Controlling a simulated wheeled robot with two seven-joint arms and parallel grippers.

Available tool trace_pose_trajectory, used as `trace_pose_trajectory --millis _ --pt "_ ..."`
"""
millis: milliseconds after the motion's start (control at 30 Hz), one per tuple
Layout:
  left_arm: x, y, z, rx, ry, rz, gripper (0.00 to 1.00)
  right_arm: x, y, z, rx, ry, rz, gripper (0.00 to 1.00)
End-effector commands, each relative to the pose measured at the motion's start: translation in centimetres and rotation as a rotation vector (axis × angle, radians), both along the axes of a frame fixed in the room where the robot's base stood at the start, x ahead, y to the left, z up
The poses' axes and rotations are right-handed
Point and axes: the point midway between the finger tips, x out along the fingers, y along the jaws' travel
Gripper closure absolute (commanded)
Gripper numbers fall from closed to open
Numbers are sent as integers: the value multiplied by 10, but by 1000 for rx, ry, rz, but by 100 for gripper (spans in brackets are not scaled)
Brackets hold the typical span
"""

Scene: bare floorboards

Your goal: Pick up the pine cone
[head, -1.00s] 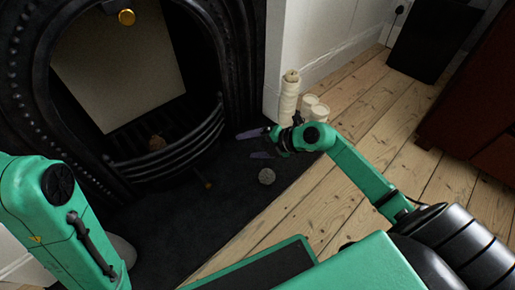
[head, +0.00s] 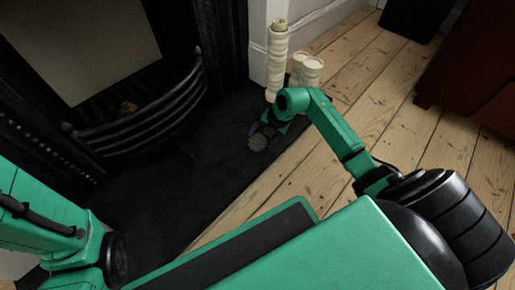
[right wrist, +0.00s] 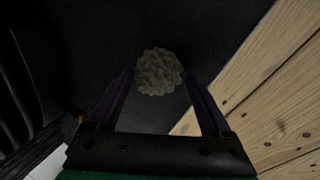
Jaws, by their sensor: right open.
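The pine cone (head: 258,142), a grey-brown, round, knobbly lump, lies on the dark hearth slab near its right edge. In the right wrist view the pine cone (right wrist: 159,72) sits between the far ends of my open fingers, with a gap visible on each side. My right gripper (right wrist: 159,76) is open and points down at it. In the head view my right gripper (head: 265,130) is partly hidden by its own arm, right at the cone. My left arm enters at the lower left, but its gripper does not show.
A tall cream candle-like pillar (head: 278,55) and shorter cream ones (head: 308,72) stand behind my right gripper. The black fireplace grate (head: 150,125) is at left, with a small brown object (head: 128,107) inside.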

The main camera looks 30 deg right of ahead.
Motion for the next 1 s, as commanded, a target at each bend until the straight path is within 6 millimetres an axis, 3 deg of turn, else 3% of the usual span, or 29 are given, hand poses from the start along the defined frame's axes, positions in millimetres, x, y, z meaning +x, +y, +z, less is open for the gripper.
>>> trace_pose_trajectory --millis 33,67,300,467,500,767,867,1000 --pt "-6 0 -17 0 -20 5 0 3 3 -20 2 -1 -1 17" --pt "-8 0 -19 -1 -26 7 0 4 4 -22 2 -1 -1 17" --pt "-10 0 -15 -1 -34 9 0 6 4 -20 -2 0 1 17" --pt "-10 0 -14 -1 -34 9 0 5 4 -20 -1 1 1 78" --pt "-10 0 -14 -1 -34 9 0 5 4 -20 -1 1 1 85" --pt "-10 0 -12 0 -34 9 0 6 4 -17 0 0 1 86" --pt "-10 0 -4 0 -33 8 0 6 4 -6 -1 -1 1 86" --pt "-4 0 17 3 -12 4 0 6 4 24 -3 -3 3 86"
